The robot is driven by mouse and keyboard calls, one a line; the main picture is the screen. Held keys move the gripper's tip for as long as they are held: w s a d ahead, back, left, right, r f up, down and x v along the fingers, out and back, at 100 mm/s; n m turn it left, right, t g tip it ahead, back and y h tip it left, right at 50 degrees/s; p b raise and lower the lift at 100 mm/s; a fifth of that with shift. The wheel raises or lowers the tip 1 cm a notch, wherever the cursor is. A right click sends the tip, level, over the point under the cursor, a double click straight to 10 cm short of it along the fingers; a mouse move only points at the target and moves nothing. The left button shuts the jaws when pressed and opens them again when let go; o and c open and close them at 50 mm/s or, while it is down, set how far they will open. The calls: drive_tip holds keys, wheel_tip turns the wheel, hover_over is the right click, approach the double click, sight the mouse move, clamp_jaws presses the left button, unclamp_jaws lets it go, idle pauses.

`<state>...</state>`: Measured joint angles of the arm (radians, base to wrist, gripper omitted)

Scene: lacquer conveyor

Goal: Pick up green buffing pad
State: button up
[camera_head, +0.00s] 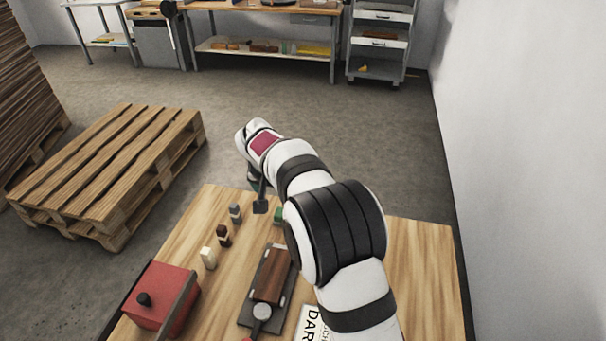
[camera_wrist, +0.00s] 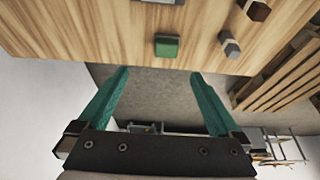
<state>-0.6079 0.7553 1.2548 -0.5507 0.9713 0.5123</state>
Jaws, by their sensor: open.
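The green buffing pad (camera_head: 278,215) lies on the wooden table, partly hidden behind my arm in the head view. In the wrist view the green pad (camera_wrist: 167,46) shows as a small green block near the table edge. My gripper (camera_wrist: 160,73) is open and empty, with its two teal fingers spread apart. In the wrist view, the pad appears just beyond the fingertips, between their lines, and is not touched by them. In the head view my gripper is mostly hidden by my wrist.
A grey peg (camera_head: 235,213), a dark brown peg (camera_head: 223,236) and a cream peg (camera_head: 208,258) stand left of the pad. A brown block on a dark plate (camera_head: 247,321) and a red box (camera_head: 162,296) sit nearer. A wooden pallet (camera_head: 105,160) lies on the floor.

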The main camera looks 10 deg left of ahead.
drive_tip(key=x, duration=0.5)
drive_tip(key=a+x, duration=0.1)
drive_tip(key=x, duration=1)
drive_tip(key=shift+w+a, duration=0.3)
drive_tip(key=shift+w, duration=0.1)
drive_tip(key=c, duration=1.4)
wheel_tip(320, 180, up, 5)
drive_tip(key=shift+d+f, duration=0.15)
drive_tip(key=shift+f, duration=0.1)
drive_tip(key=d+r, duration=0.2)
drive_tip(key=d, duration=0.1)
drive_tip(key=d+r, duration=0.2)
drive_tip(key=d, duration=0.2)
drive_tip(key=d+r, duration=0.2)
drive_tip(key=d, duration=0.2)
drive_tip(key=shift+s+d+r, duration=0.2)
drive_tip(key=shift+s+r, duration=0.05)
